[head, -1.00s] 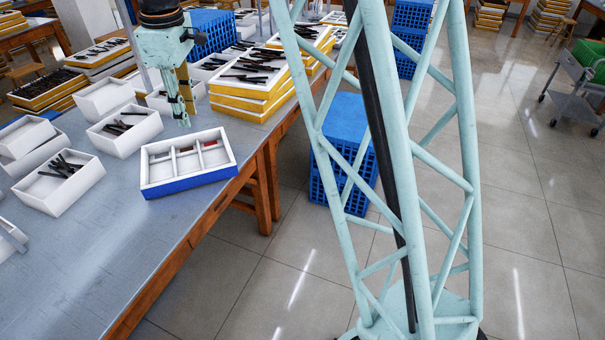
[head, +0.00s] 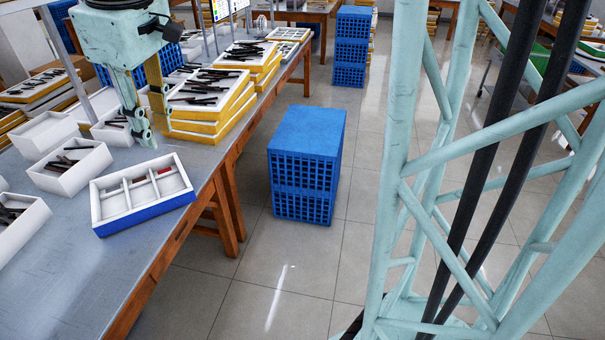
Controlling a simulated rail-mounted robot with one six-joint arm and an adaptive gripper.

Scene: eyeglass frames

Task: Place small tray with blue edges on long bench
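The small white tray with blue edges (head: 146,215) sits on the grey-topped long bench (head: 65,265), near its right edge. It has several compartments, with a small red piece and a dark piece inside. My gripper (head: 147,138) points down over the bench, just beyond the tray's far rim in the picture. It appears apart from the tray and holds nothing I can see. The fingers are seen from the side, so their opening is unclear.
White boxes of dark eyeglass parts (head: 70,182) stand left of the tray. Stacked yellow-edged trays (head: 200,128) stand behind it. A blue crate stack (head: 305,165) is on the floor to the right. The bench's front part is clear.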

